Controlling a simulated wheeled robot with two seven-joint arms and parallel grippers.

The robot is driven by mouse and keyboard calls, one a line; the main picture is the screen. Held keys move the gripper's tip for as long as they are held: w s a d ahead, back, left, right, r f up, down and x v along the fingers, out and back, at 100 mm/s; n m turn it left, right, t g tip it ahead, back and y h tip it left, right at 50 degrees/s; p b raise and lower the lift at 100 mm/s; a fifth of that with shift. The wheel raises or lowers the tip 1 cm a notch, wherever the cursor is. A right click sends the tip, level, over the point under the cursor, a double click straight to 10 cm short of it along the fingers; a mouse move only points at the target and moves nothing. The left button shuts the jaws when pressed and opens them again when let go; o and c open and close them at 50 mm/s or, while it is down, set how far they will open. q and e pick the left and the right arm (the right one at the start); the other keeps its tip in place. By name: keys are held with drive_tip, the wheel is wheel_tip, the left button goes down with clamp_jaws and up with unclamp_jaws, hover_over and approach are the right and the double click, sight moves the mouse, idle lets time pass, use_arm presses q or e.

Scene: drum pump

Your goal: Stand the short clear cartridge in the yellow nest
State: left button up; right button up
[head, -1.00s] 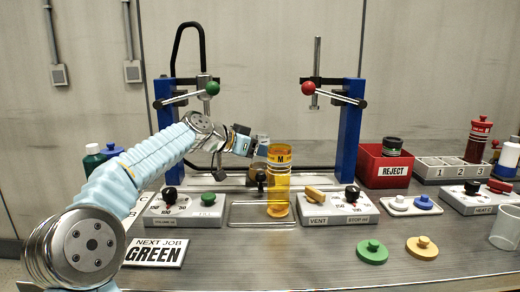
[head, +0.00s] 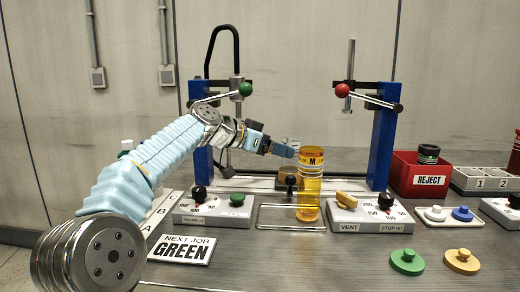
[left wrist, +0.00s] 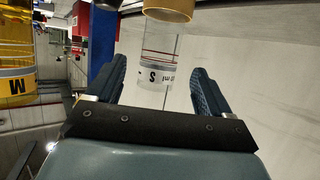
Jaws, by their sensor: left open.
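The short clear cartridge (left wrist: 157,65) has a white label with an S in the left wrist view. It shows only faintly in the head view (head: 291,143), behind the fingertips. In the left wrist view, its end away from the label meets a yellow-tan ring (left wrist: 168,10), which looks like the yellow nest. The nest shows as a tan block in the head view (head: 288,183), partly hidden. My left gripper (head: 283,150) is open. In the left wrist view its fingers (left wrist: 158,75) lie on either side of the cartridge, with gaps. My right gripper is out of view.
A tall amber cartridge marked M (head: 310,190) stands close to the right of my left gripper. Blue posts (head: 382,140) with clamps flank the area. Control boxes (head: 372,214) stand in front. A red REJECT bin (head: 418,180) is at right.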

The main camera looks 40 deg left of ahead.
use_arm(q)
drive_tip(key=v, duration=0.6)
drive_tip(key=shift+b, duration=0.45)
